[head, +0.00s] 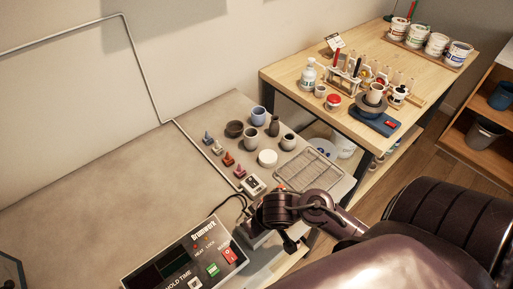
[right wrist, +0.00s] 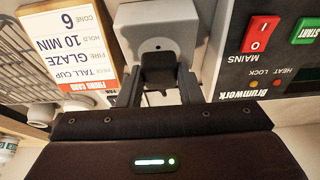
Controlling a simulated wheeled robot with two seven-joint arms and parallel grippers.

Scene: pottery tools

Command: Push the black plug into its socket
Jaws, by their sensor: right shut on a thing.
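The black plug (right wrist: 158,72) is in the right wrist view, between the two dark fingers of my right gripper (right wrist: 159,88), which is shut on it. The plug is in front of a pale grey socket box (right wrist: 158,24) with a small dark hole in its face. The plug overlaps the lower face of the box; I cannot tell whether it touches or is inserted, and the socket opening is hidden. In the head view my right arm reaches in from the right, with its wrist over the table near the control box. My left gripper is not in view.
The Brumwork control box (head: 185,258), with red and green switches, stands close beside the socket. A firing card (right wrist: 70,42) is on its other side. A wire rack (head: 310,168), cups and small coloured cones stand behind.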

